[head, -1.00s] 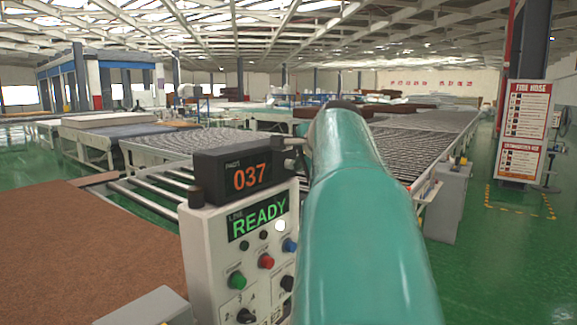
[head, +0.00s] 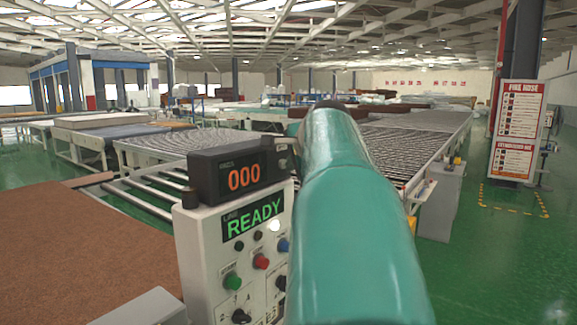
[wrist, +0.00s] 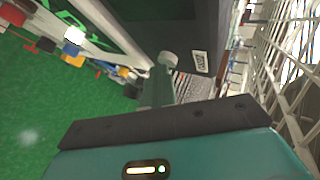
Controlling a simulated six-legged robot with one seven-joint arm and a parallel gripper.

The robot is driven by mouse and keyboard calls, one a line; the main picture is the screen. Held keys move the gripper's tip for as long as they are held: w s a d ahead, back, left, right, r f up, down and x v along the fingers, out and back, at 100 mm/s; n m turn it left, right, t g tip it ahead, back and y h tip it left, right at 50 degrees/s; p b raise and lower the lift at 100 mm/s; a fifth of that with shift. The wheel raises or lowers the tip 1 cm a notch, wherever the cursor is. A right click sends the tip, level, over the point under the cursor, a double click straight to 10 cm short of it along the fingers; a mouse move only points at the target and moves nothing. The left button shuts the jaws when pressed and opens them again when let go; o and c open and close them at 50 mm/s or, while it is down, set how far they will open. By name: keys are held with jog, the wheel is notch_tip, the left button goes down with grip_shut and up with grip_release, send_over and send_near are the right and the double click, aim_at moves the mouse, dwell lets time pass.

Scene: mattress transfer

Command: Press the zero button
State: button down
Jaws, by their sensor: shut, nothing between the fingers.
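The counter box (head: 238,175) is dark and reads 000 in orange digits, on top of the white control panel (head: 205,250). In the wrist view the dark side of the counter (wrist: 130,22) fills the upper middle. A round grey button (wrist: 167,58) sticks out there, beside a small white label (wrist: 200,61) too small to read. My gripper (wrist: 157,82) is shut and empty, its tip at or very close to this button; I cannot tell whether they touch. In the head view my green arm hides most of the gripper.
The panel's green READY display (head: 254,218) is lit. Below it are a green button (head: 232,282), a red button (head: 261,261), a blue button (head: 283,245) and dark knobs. Roller conveyors (head: 195,140) stand behind, and a brown mattress surface (head: 80,250) lies at left.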

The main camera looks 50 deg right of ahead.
jog(key=shift+s, duration=1.25)
jog(key=s, duration=0.5)
jog(key=shift+d, duration=0.3)
dwell(0.4)
